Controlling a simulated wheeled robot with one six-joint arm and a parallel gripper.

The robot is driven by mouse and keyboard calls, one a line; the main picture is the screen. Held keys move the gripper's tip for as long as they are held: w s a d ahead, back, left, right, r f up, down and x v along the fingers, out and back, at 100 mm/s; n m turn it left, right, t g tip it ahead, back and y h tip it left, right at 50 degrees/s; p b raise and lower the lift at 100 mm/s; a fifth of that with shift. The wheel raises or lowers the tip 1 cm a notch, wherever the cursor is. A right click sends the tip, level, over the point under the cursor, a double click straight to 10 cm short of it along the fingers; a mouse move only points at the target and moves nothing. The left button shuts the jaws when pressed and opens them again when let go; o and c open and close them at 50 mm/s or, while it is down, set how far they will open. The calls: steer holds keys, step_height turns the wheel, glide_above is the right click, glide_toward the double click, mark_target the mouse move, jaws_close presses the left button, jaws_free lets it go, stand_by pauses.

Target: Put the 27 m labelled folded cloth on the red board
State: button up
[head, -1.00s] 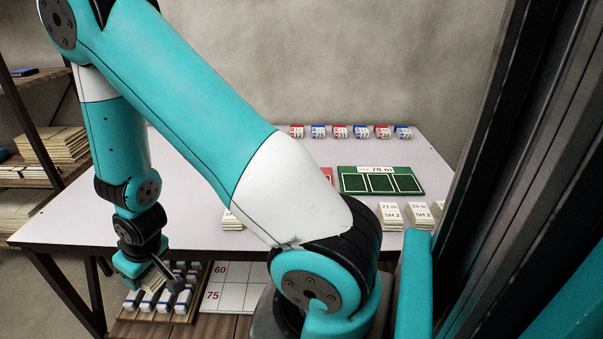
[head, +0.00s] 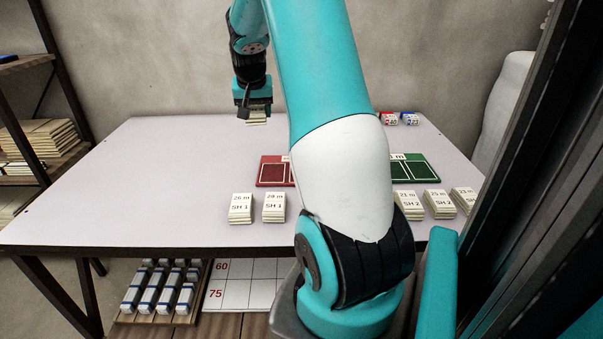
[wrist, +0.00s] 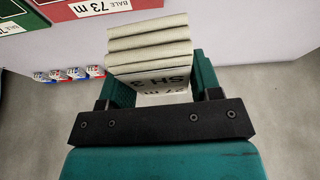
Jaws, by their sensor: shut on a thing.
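My gripper (head: 255,106) is shut on a folded cloth (wrist: 150,45), held above the far left part of the table. The cloth also shows below the gripper in the head view (head: 256,119). The red board (head: 272,172) lies on the table, to the right of and nearer than my gripper; my arm hides its right part. Its edge and a "BALE 73 m" label show in the wrist view (wrist: 60,10).
A green board (head: 425,168) lies right of the red one. Labelled cloth stacks stand along the front: 26 m (head: 241,207), 29 m (head: 274,206), and several at right (head: 439,203). Small red and blue tags (head: 398,118) line the back. The table's left side (head: 130,190) is clear.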

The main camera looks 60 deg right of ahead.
steer(key=s+d+m, duration=0.1)
steer(key=s+d, duration=0.2)
steer(key=b, duration=0.2)
glide_above(273, 170)
steer(key=a, duration=0.1)
steer(key=f, duration=1.3)
steer(key=shift+s+a, duration=0.15)
steer(key=shift+s, duration=0.25)
steer(key=shift+f, duration=2.45)
steer(key=shift+f, duration=0.1)
steer(key=o, duration=0.9)
steer(key=shift+o, duration=0.2)
